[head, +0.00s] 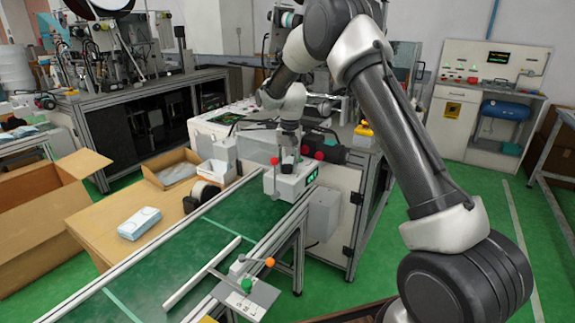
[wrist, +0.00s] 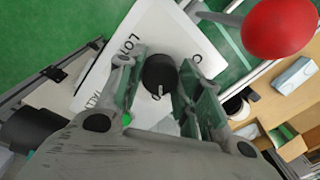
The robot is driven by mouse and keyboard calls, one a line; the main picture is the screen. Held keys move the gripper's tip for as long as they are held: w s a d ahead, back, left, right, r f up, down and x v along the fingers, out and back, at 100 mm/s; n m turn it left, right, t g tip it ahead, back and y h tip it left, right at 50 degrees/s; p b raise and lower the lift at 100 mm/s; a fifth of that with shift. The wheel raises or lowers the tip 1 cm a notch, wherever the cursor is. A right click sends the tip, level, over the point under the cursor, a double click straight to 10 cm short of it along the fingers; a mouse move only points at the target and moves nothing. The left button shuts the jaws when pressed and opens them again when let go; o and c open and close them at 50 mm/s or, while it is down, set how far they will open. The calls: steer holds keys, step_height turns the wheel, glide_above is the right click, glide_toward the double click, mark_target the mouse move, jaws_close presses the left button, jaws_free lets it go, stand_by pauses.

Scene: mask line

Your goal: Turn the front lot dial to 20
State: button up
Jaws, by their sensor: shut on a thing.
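The lot dial is a black round knob (wrist: 158,70) with a short white pointer mark, on a white box with black lettering, partly hidden, in the wrist view. My gripper (wrist: 161,88) has its two fingers on either side of the knob and is shut on it. In the head view the white box (head: 284,184) stands at the far end of the green conveyor, with a small green display (head: 312,177) whose digits are too small to read. My gripper (head: 288,156) points down onto its top there, and the dial is hidden.
A red ball-topped lever (wrist: 280,27) rises close beside my gripper in the wrist view. The green conveyor (head: 190,258) runs toward the front left. A wooden table (head: 120,210) with a mask box (head: 139,222) and open cartons stands to its left.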

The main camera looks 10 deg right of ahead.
mark_target(289, 166)
stand_by(0.4)
steer(key=o, duration=1)
steer(key=shift+o, duration=0.2)
steer(key=shift+r, duration=0.1)
step_height(289, 166, up, 12)
steer(key=shift+s+d, duration=0.15)
steer(key=shift+d, duration=0.1)
